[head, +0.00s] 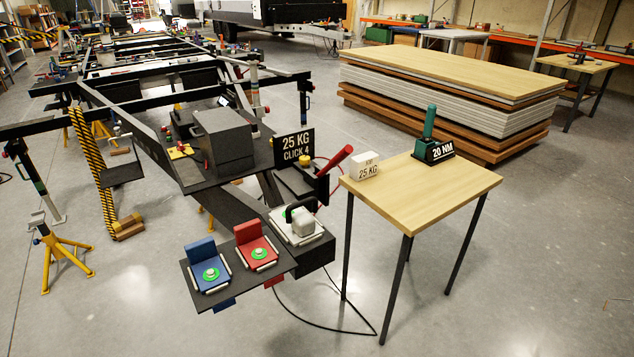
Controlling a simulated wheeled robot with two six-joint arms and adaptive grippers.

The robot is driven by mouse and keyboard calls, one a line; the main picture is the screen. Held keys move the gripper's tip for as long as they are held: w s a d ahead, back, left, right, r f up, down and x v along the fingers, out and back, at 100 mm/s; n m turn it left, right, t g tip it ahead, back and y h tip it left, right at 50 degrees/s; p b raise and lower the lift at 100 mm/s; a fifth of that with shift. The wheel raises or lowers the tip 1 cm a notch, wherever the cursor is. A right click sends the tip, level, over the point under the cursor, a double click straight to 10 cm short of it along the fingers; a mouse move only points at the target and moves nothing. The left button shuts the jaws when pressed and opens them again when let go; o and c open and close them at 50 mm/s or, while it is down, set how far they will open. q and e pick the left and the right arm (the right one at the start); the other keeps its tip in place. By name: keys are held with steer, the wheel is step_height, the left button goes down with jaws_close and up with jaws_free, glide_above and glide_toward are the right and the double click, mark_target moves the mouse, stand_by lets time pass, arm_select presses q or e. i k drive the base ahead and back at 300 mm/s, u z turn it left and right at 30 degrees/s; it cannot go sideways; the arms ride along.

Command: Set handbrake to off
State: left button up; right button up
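A lever with a red grip (336,161), which looks like the handbrake, rises from a dark bracket (314,184) on the chassis drawbar. It is tilted up toward the right. Neither of my grippers is in view.
The small wooden table (425,200) carries a 25 KG block (365,166) and a green-handled tool in a 20 NM holder (432,145). A dark shelf (238,283) holds blue (207,265) and red (255,245) fixtures. A cable (322,326) lies on the floor. Open floor lies at right.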

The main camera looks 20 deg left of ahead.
mark_target(345, 152)
steer(key=z, duration=0.15)
steer(key=k, duration=0.5)
steer(key=u, duration=1.05)
steer(key=i, duration=1.3)
steer(key=z, duration=0.6)
steer(key=k, duration=0.5)
steer(key=z, duration=1.3)
steer(key=i, duration=0.9)
steer(key=u, duration=2.45)
